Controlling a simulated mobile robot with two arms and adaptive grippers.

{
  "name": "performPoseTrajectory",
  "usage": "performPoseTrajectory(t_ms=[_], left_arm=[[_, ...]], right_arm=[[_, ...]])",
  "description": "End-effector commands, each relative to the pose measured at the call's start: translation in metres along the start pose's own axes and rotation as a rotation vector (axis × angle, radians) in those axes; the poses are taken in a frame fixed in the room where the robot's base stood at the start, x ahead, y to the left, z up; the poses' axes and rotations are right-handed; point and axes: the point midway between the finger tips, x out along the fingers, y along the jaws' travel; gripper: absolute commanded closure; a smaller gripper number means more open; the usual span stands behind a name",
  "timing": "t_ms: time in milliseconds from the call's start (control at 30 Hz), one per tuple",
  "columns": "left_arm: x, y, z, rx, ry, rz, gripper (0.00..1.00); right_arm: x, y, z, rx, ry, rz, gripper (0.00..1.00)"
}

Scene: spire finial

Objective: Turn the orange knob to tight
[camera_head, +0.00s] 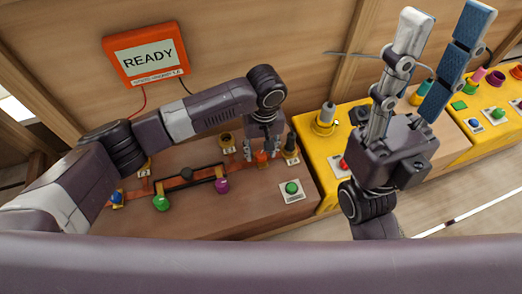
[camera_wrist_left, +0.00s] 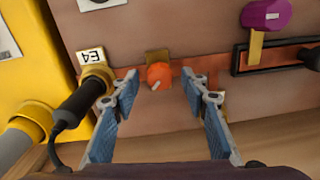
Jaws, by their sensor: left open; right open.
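The orange knob (camera_wrist_left: 160,76) sits on a brass plate on the brown panel and has a pale pointer mark on its face. It also shows small in the head view (camera_head: 262,157). My left gripper (camera_wrist_left: 160,88) is open, with one blue-padded finger on each side of the knob and a visible gap on both sides. In the head view the left gripper (camera_head: 262,148) points down over the knob and partly hides it. My right gripper (camera_head: 446,22) is open and empty, raised with its fingers up over the yellow boxes. I cannot read any tight mark.
A black plug (camera_wrist_left: 82,103) in a socket labelled E4 stands close to one finger. A red-framed screen (camera_head: 147,54) reads READY. A yellow box (camera_head: 312,180) stands right.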

Motion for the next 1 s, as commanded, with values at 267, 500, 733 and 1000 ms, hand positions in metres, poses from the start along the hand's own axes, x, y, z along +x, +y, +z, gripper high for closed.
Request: performPoseTrajectory(t_ms=[267, 500, 733, 1000], left_arm=[[-0.0004, -0.0001, 0.0000, 0.000, 0.000, 0.000, 0.80], [-0.0005, -0.0002, 0.0000, 0.000, 0.000, 0.000, 1.00], [-0.0014, -0.0002, 0.0000, 0.003, 0.000, -0.001, 1.00], [-0.0033, -0.0003, 0.0002, 0.019, -0.001, -0.001, 1.00]], right_arm=[[0.0005, -0.0001, -0.0003, 0.000, 0.001, 0.000, 0.59], [0.0005, -0.0001, -0.0004, 0.000, 0.001, 0.000, 0.59], [0.0034, 0.0000, -0.0019, 0.000, 0.004, 0.000, 0.59], [0.0067, 0.0007, -0.0043, 0.002, -0.016, 0.012, 0.59]])
